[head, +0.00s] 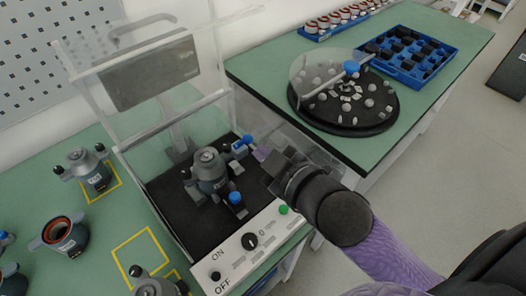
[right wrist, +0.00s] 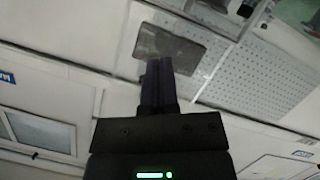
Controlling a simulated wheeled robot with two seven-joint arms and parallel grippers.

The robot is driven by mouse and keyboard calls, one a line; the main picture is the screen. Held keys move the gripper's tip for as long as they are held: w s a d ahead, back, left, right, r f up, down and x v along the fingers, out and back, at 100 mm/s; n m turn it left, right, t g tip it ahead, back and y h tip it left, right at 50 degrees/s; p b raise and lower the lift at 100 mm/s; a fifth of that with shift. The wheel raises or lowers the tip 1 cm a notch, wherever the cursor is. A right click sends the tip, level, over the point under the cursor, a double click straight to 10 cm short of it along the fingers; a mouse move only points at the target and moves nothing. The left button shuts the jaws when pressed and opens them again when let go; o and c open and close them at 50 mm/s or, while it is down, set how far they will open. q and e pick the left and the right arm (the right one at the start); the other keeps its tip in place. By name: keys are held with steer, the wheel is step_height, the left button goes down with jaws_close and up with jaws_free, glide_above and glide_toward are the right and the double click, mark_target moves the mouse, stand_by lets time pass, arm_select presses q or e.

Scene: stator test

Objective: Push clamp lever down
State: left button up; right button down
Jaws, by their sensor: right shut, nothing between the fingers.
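The clamp lever is a short arm with a blue tip (head: 242,142), at the right of the grey stator (head: 209,168) inside the test station. Another blue-tipped part (head: 235,197) is at the front of the stator. My right gripper (head: 263,154) is shut and empty, with its fingertips just right of the lever's blue tip. I cannot tell whether they touch it. In the right wrist view the gripper's fingers (right wrist: 158,85) are together, and the lever does not show there. My left gripper is not in view.
The station has a raised clear cover (head: 85,110) and a front control panel (head: 250,240) with a knob and a green button. More stators (head: 65,233) stand at the left. A round black tray (head: 345,125) and a blue crate (head: 440,65) are on the right table.

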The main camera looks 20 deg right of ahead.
steer(key=b, duration=0.3)
glide_above(243, 141)
steer(key=s+a, duration=0.1)
steer(key=s, duration=0.1)
step_height(243, 141, down, 3)
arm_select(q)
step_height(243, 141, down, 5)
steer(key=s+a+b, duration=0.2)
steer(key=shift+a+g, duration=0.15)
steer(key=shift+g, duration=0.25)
arm_select(e)
steer(key=f, duration=0.1)
steer(key=d+f, duration=0.1)
steer(key=f, duration=0.1)
steer(key=shift+d, duration=0.2)
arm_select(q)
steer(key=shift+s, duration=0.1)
